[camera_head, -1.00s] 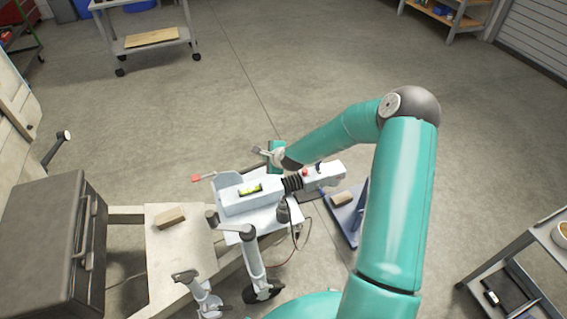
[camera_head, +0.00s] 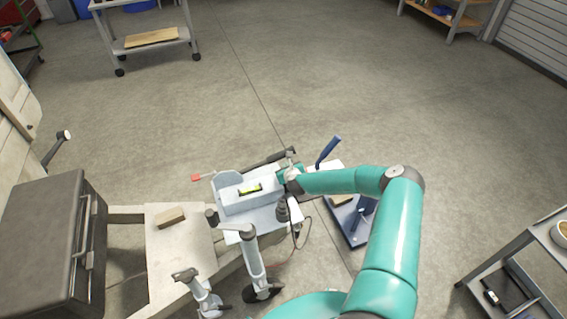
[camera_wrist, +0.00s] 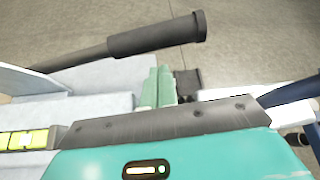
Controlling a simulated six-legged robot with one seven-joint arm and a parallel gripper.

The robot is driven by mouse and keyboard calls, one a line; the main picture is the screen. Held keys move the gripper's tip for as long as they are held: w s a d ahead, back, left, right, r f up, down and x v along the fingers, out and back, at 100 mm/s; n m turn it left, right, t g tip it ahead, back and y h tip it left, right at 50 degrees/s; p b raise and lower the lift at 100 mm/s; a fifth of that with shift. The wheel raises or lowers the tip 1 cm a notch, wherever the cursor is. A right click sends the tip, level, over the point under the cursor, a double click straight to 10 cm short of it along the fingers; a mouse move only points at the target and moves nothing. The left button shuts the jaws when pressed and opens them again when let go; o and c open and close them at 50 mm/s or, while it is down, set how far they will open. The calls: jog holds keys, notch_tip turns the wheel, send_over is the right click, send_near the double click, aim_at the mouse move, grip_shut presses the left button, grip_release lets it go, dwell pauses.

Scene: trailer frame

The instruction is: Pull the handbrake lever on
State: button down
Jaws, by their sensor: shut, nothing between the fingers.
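A long lever with a black grip (camera_head: 283,154) shows behind the pale trailer coupling housing (camera_head: 232,204), slanting up to the right. In the wrist view its black grip (camera_wrist: 158,36) crosses the upper part of the picture, end to the right. My gripper (camera_head: 286,172) is over the right part of the housing, beside the lever. In the wrist view its green fingers (camera_wrist: 158,87) are shut together and empty, below the black grip and apart from it. The housing's right part is hidden by my arm.
A blue handle (camera_head: 328,152) rises to the right of my gripper. A yellow-green level (camera_head: 250,190) lies on the housing. A grey box (camera_head: 45,250) and a wooden block (camera_head: 170,217) are at left. A cart (camera_head: 535,260) stands at right.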

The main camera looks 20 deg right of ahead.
jog(key=x, duration=0.6)
dwell(0.3)
jog(key=a+r+n+t+h, duration=0.1)
jog(key=a+r+n+h, duration=0.2)
jog(key=a+r, duration=0.3)
jog(key=a+r+n+t+h, duration=0.1)
jog(key=a+r+n+h, duration=0.1)
jog(key=a+r, duration=0.5)
jog(key=shift+a+r+n+h, duration=0.35)
jog(key=shift+r+n, duration=0.45)
jog(key=shift+r, duration=2.45)
jog(key=shift+w+d, duration=0.1)
